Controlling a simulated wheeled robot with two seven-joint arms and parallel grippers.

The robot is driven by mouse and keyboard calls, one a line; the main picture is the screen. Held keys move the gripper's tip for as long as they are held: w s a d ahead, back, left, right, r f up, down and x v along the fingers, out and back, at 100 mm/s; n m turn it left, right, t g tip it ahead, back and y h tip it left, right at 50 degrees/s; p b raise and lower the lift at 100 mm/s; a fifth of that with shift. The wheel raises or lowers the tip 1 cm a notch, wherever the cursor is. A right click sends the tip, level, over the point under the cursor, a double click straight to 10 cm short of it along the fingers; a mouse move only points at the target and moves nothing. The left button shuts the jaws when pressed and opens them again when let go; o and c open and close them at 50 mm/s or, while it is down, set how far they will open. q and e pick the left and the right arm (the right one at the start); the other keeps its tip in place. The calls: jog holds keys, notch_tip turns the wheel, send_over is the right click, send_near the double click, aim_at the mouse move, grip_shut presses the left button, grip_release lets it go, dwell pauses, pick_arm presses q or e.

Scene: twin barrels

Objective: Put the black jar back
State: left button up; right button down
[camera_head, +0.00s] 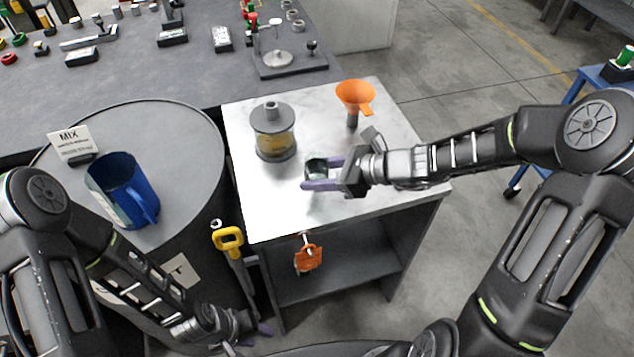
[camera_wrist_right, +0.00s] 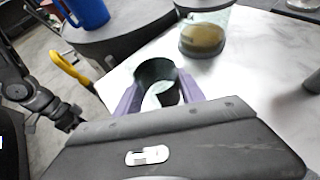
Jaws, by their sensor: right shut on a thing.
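The black jar (camera_head: 316,169) is a small, dark, open-topped cup between the purple fingers of my right gripper (camera_head: 322,175), over the pale marble-look top of the cabinet (camera_head: 270,205). The right wrist view shows its dark wall (camera_wrist_right: 156,72) and a pale patch inside, with a finger on each side. My right gripper is shut on it. Whether its base touches the top I cannot tell. My left gripper (camera_head: 252,335) hangs low at the bottom, beside the cabinet, far from the jar; its finger gap is unclear.
A lidded glass jar with yellow contents (camera_head: 273,140) stands just behind the black jar. An orange funnel (camera_head: 355,97) stands at the back right. A blue jug (camera_head: 125,190) and MIX card (camera_head: 73,143) sit on the barrel at left. The cabinet top's front left is clear.

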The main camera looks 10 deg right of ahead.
jog(key=shift+f, duration=1.6)
jog(key=shift+f, duration=0.2)
jog(key=c, duration=0.7)
grip_release()
jog(key=shift+r, duration=0.25)
jog(key=shift+s+d+r, duration=0.1)
jog(key=shift+d, duration=0.15)
jog(key=v, duration=1.1)
jog(key=shift+s+d, duration=0.15)
